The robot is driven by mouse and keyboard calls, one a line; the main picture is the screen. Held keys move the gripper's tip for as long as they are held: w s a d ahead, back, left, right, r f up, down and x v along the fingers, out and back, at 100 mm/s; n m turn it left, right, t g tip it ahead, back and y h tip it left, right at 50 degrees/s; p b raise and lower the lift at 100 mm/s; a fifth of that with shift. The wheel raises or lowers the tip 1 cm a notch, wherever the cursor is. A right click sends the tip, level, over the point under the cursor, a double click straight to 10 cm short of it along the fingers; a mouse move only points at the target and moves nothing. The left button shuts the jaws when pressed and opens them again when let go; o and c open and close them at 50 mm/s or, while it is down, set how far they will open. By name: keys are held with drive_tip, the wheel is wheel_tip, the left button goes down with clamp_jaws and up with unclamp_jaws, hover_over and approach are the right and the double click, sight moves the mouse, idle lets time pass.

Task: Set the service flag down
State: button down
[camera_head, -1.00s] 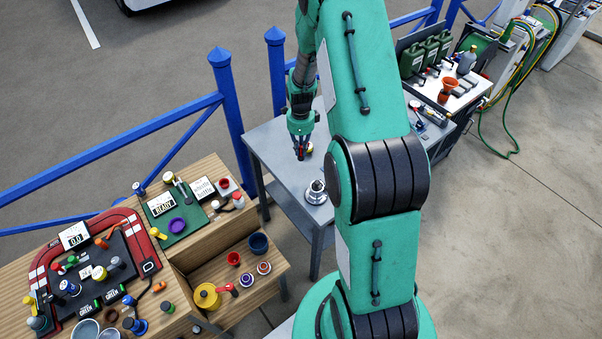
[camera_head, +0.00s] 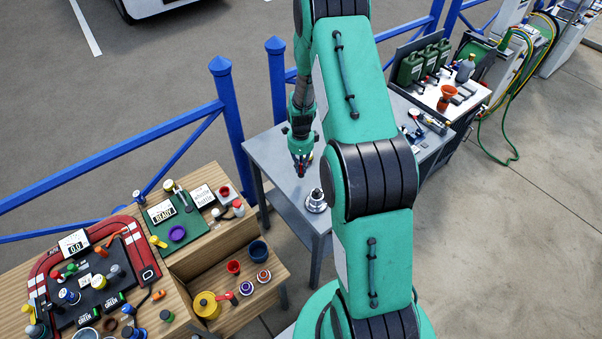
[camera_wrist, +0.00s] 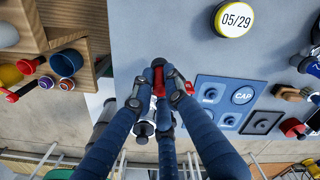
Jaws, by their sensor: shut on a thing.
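My gripper (camera_head: 300,173) is over the grey metal table (camera_head: 268,156), fingers pointing down. In the wrist view its blue fingers close together at the tips (camera_wrist: 160,82) on a small red piece (camera_wrist: 158,63), which I take to be the service flag. More red (camera_wrist: 183,75) shows just right of the tips. The fingers hide most of the flag, and I cannot tell whether it touches the tabletop. In the head view the flag is too small and covered to make out clearly.
A blue-grey tray with a CAP label (camera_wrist: 242,96) lies right of my fingers in the wrist view; a yellow 05/29 cap (camera_wrist: 235,19) is beyond. A silver round fitting (camera_head: 316,201) stands near the table's front edge. A wooden bench (camera_head: 222,240) is at left.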

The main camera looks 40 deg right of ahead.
sight(301, 172)
idle(0.3)
drive_tip(key=shift+f, duration=2.1)
drive_tip(key=shift+f, duration=0.2)
drive_tip(key=c, duration=1.7)
unclamp_jaws()
drive_tip(key=shift+c, duration=0.2)
drive_tip(key=shift+r, duration=0.1)
drive_tip(key=shift+r, duration=0.15)
drive_tip(key=shift+r, duration=5.95)
drive_tip(key=shift+a+r, duration=0.1)
